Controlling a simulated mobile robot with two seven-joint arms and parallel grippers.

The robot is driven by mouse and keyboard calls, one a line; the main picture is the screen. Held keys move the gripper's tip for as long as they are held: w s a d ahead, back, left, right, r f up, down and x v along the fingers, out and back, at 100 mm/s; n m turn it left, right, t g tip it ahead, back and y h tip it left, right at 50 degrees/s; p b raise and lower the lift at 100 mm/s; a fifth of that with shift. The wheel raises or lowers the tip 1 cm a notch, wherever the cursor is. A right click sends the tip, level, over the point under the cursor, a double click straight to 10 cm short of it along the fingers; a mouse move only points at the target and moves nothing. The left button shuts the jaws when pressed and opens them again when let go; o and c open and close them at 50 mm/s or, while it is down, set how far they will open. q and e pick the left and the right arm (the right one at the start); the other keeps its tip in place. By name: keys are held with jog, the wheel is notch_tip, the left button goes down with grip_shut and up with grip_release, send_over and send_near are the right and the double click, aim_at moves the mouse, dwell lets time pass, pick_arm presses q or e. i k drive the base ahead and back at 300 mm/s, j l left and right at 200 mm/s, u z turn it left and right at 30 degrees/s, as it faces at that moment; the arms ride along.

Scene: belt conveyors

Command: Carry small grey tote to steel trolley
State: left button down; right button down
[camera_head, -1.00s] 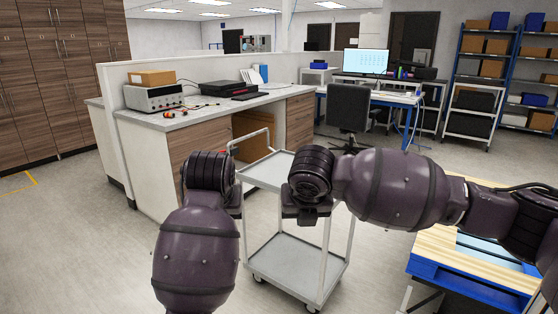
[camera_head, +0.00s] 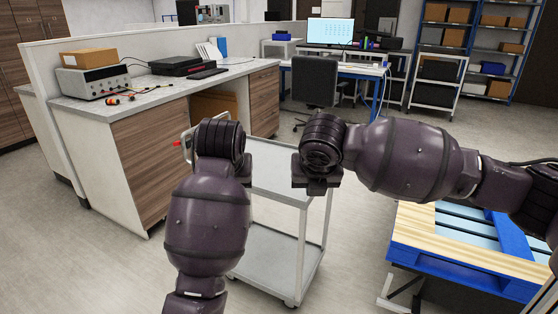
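The steel trolley (camera_head: 272,170) stands in the middle of the view, below and behind my grippers. The visible parts of its top shelf and its lower shelf (camera_head: 270,266) are bare. My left gripper (camera_head: 243,172) is over the left side of the top shelf in the picture, partly hidden by its own wrist. My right gripper (camera_head: 316,184) is at the right side of the top shelf in the picture. Finger openings cannot be made out. I see no small grey tote in this view.
A workbench (camera_head: 139,98) with instruments stands at left, close to the trolley. A wooden-topped blue stand (camera_head: 450,255) is at right, below my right arm. An office chair (camera_head: 314,84) and a desk are behind. Grey floor (camera_head: 345,245) is free between trolley and stand.

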aim_at(269, 164)
jog(key=i+j+z, duration=0.3)
jog(key=i+j, duration=0.25)
jog(key=i+j+z, duration=0.35)
jog(key=i+j, duration=0.4)
jog(key=j, duration=0.2)
jog(key=i+j+z, duration=0.1)
jog(key=j, duration=0.25)
jog(key=i+j, duration=0.25)
jog(key=j, duration=0.15)
jog(key=k+l, duration=0.15)
jog(key=l, duration=0.15)
